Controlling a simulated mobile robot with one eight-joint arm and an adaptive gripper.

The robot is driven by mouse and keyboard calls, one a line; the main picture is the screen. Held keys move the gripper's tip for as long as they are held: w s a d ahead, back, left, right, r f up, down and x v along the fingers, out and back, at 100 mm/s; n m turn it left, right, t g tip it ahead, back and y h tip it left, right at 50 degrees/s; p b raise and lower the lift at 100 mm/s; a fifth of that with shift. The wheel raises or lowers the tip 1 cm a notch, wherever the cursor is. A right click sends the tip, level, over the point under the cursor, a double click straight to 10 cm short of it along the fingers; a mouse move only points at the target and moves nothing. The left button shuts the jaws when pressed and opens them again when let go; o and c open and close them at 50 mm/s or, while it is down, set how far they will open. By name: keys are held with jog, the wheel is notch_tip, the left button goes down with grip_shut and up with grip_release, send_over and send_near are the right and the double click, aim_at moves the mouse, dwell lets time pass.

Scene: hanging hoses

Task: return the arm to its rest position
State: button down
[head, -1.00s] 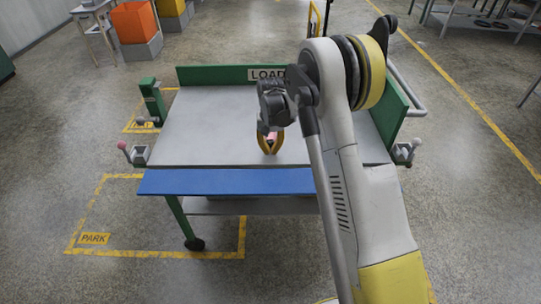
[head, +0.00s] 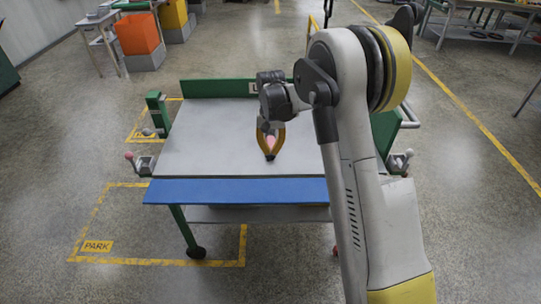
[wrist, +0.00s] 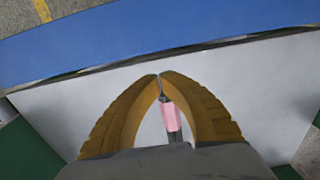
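My gripper (head: 270,158) hangs in front of my arm, over the grey top of the cart (head: 200,140). Its two yellow-brown fingers curve inward and their tips meet in the wrist view (wrist: 160,76). A small pink piece (wrist: 170,117) shows in the gap between the fingers, behind the tips. The fingertips grip nothing that I can see. My arm is bent, with its elbow raised at the right, and it hides the cart's right part.
The cart has a green back board (head: 215,88) and a blue front strip (head: 235,191). Small levers stand at its sides, one with a pink knob (head: 129,155). Yellow floor lines and a PARK mark (head: 97,246) lie at the left. An orange bin (head: 138,33) stands behind, with open floor between.

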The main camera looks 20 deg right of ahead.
jog(key=s+a+r+n+t, duration=0.2)
jog(key=s+r+t, duration=0.1)
jog(key=s+r, duration=1.1)
jog(key=s+a+r+n+t, duration=0.1)
jog(key=s+t, duration=0.1)
jog(key=s, duration=0.6)
jog(key=s+a+r+t, duration=0.1)
jog(key=s+r+t, duration=0.1)
jog(key=s, duration=0.6)
jog(key=shift+a+r+n, duration=0.15)
jog(key=shift+r+n, duration=0.15)
jog(key=shift+n, duration=0.1)
dwell(0.3)
